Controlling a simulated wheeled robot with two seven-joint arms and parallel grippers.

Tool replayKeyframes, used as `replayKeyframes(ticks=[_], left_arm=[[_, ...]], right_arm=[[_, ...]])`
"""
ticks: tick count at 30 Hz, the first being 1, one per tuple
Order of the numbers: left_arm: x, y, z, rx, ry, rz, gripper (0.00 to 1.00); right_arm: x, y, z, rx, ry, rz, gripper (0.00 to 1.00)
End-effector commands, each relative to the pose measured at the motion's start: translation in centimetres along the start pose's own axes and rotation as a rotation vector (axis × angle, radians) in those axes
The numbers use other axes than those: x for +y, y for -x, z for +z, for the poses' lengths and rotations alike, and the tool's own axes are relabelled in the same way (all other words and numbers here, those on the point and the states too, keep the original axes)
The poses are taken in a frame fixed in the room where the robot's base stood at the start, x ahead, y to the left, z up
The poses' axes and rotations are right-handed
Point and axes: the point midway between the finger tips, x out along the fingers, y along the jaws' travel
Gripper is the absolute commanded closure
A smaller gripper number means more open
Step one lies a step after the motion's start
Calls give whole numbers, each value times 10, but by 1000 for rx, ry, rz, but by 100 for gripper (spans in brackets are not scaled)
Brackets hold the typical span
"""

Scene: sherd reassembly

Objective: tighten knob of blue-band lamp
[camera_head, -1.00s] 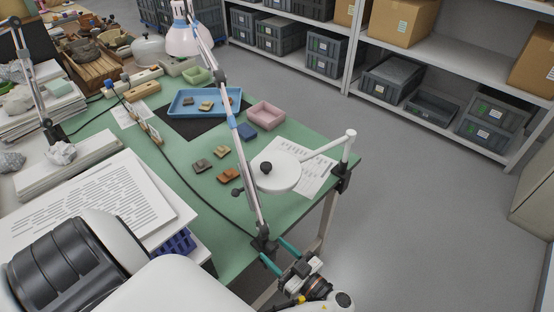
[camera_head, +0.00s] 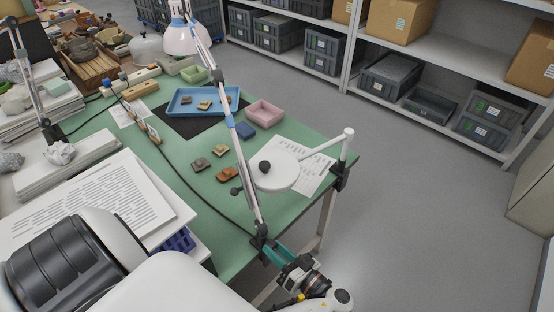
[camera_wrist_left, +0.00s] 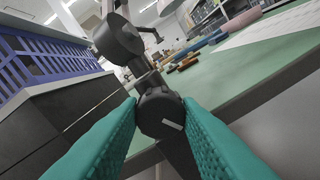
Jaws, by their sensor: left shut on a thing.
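The blue-band lamp (camera_head: 248,178) has a thin pale jointed arm with a light-blue band (camera_head: 229,121) and a white shade (camera_head: 187,40). Its foot is clamped at the table's near edge. My left gripper (camera_head: 272,252) is at that clamp, its teal fingers close together. In the left wrist view the fingers (camera_wrist_left: 160,112) stand on both sides of a round dark knob (camera_wrist_left: 158,106) and are shut on it. The knob has a slanted white mark on its face. The dark lamp joint (camera_wrist_left: 118,40) rises behind it. My right gripper is not in view.
A white round magnifier lamp (camera_head: 276,172) stands right of the lamp arm. The green table (camera_head: 200,210) holds sherds (camera_head: 228,174), a blue tray (camera_head: 183,113) and a pink tray (camera_head: 265,112). A purple crate (camera_wrist_left: 45,58) is left of the gripper. Open floor lies right.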

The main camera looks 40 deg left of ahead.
Motion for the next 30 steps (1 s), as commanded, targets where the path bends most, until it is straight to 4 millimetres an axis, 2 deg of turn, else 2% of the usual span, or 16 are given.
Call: replayKeyframes(ticks=[7, 8, 11, 12, 30], left_arm=[[0, -1, 1, -4, 2, 1, 92], [0, -1, 1, -4, 2, 1, 66], [0, -1, 1, -3, 2, 1, 50], [0, -1, 1, -3, 2, 0, 48], [-1, 0, -1, -1, 41, -2, 48]], right_arm=[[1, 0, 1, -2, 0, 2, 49], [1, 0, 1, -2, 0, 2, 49], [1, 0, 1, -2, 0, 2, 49], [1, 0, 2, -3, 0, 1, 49], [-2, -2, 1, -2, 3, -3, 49]])
